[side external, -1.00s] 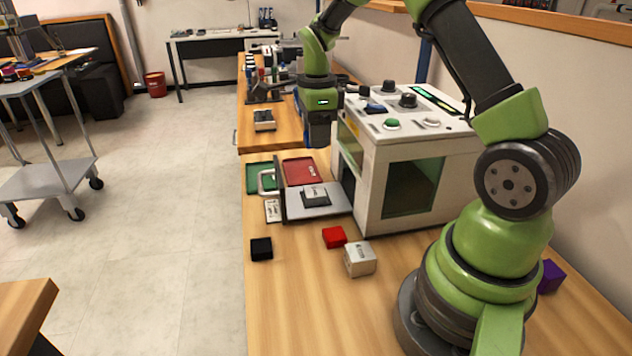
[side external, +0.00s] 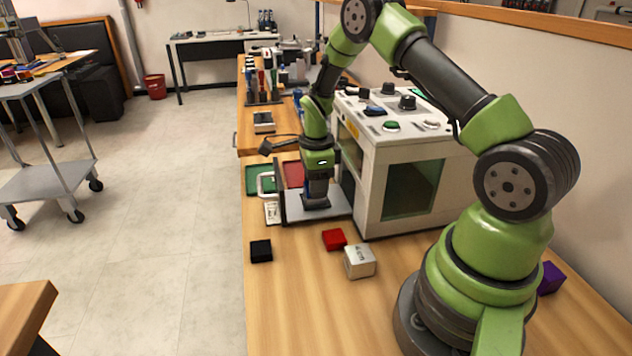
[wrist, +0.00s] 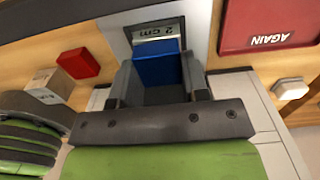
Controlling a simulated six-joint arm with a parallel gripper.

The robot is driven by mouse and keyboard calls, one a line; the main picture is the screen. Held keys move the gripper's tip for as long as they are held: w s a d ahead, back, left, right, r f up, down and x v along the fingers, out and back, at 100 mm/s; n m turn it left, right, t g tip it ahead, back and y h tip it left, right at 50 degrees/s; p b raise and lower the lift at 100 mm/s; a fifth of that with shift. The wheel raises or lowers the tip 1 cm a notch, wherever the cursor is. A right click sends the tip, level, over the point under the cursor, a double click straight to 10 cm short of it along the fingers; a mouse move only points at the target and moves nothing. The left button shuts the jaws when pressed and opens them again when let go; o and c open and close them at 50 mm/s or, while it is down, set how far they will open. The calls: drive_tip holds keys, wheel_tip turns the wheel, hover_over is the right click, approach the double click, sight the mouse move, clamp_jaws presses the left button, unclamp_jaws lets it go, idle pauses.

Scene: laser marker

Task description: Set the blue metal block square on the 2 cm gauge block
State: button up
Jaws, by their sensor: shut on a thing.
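My gripper (side external: 316,203) is low over the metal plate beside the laser marker, pointing down. In the wrist view its two grey fingers are shut on the blue block (wrist: 157,68), one on each side. The 2 cm gauge block (wrist: 157,33) shows its "2 cm" label just past the blue block's edge, so the blue block is over or on it. I cannot tell whether the two touch or whether the blue block sits square. In the side view my gripper hides the gauge block.
The white marker housing (side external: 415,150) stands right of the plate (side external: 335,208). Red (side external: 292,172) and green (side external: 257,178) trays lie behind. Red (side external: 334,239), black (side external: 261,250) and grey (side external: 360,261) blocks lie in front.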

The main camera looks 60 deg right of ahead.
drive_tip(key=shift+f, duration=0.15)
drive_tip(key=o, duration=0.9)
drive_tip(key=shift+o, duration=0.2)
